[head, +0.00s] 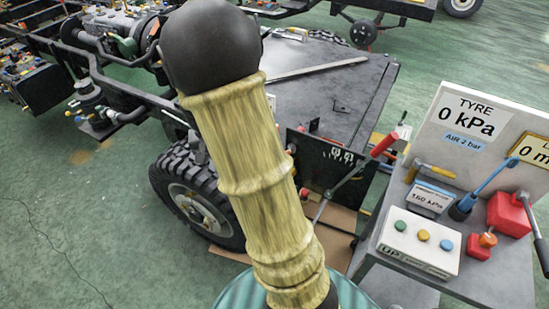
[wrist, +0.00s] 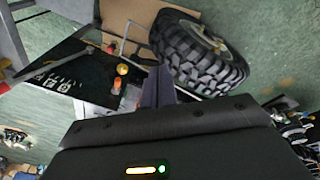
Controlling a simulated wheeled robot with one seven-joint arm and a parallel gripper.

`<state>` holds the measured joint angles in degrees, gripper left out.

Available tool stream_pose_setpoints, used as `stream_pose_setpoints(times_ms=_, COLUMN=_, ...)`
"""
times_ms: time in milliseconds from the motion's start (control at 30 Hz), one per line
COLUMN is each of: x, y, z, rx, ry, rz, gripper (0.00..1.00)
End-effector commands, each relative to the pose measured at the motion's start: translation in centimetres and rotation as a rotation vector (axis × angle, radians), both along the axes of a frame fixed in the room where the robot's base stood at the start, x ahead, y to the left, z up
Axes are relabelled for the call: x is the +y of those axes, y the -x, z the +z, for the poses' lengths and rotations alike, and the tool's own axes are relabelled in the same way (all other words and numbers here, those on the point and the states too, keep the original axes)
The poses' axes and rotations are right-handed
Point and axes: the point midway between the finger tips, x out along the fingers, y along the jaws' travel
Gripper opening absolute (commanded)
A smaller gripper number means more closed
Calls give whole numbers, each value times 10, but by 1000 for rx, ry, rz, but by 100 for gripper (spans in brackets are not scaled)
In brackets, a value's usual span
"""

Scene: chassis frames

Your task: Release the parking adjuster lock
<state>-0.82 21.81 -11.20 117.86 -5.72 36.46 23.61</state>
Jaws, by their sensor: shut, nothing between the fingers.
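In the wrist view my gripper (wrist: 158,86) has its two dark fingers together, with nothing between them. They point toward a black panel (wrist: 62,92) with white markings. A yellow knob (wrist: 122,70) and an orange-red knob (wrist: 117,86) are on or beside the panel, just left of the fingers. I cannot tell which part is the parking adjuster lock. In the head view the black panel (head: 318,158) stands beside the wheel, partly hidden by my arm. A lever with a red grip (head: 384,143) rises at its right. My gripper is hidden in the head view.
A treaded tyre (head: 192,196) stands left of the panel; it also shows in the wrist view (wrist: 200,50). A grey cart (head: 465,270) at right carries a gauge board (head: 470,128), a button box (head: 420,243) and tools. Green floor (head: 60,225) is open at lower left.

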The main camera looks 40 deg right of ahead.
Motion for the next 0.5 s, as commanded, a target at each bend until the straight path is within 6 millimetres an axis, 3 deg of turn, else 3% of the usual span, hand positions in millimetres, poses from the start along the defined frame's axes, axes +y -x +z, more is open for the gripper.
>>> stream_pose_setpoints(times_ms=33, x=-17, y=-17, z=-22, rx=19, ry=29, rz=-69, gripper=0)
stream_pose_setpoints(times_ms=300, x=-99, y=-83, z=-82, rx=79, ry=244, rz=-426, gripper=0)
stream_pose_setpoints(times_ms=500, x=-148, y=-117, z=-119, rx=72, ry=446, rz=-646, gripper=0)
